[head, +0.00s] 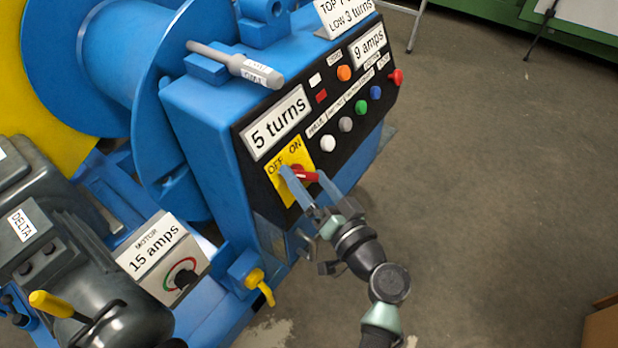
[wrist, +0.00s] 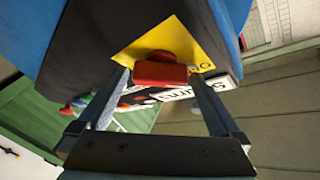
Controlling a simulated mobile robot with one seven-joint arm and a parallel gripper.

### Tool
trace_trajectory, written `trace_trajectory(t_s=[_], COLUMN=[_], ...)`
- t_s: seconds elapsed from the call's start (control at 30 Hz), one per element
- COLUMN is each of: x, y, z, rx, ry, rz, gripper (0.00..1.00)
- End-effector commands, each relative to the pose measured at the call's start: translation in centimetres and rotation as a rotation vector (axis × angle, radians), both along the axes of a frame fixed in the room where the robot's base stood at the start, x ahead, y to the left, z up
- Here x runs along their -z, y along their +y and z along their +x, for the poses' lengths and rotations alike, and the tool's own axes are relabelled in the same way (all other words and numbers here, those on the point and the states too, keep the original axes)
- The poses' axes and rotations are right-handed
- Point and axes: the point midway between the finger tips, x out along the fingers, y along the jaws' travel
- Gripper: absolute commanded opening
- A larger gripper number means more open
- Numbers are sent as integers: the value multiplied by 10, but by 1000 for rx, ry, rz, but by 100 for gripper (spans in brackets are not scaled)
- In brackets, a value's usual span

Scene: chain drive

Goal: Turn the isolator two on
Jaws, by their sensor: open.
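The isolator is a red rotary handle (head: 306,176) on a yellow plate (head: 283,188) marked OFF and ON, low on the black panel of the blue machine. Which isolator number it is cannot be read. In the wrist view the red handle (wrist: 160,72) stands out from the yellow plate (wrist: 135,50). My gripper (head: 304,174) is at the handle, its two blue-grey fingers apart. In the wrist view the open fingers of my gripper (wrist: 163,88) lie on either side of the handle, with gaps visible. The handle's exact pointing is partly hidden by the fingers in the head view.
Above the plate are a "5 turns" display (head: 278,122) and a row of coloured buttons (head: 361,106). A yellow-handled lever (head: 260,283) is at lower left, near a motor dial box (head: 160,258). The floor (head: 500,180) to the right is clear.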

Motion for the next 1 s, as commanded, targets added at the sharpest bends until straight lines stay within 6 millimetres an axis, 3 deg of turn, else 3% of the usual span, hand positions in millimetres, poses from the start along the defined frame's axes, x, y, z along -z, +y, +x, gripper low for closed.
trace_trajectory(t_s=[0.2,0.6,1.0], x=[0,0,-5], y=[0,0,1], z=[0,0,-1], rx=[0,0,32], ry=[0,0,54], rz=[0,0,38], gripper=[100,28,26])
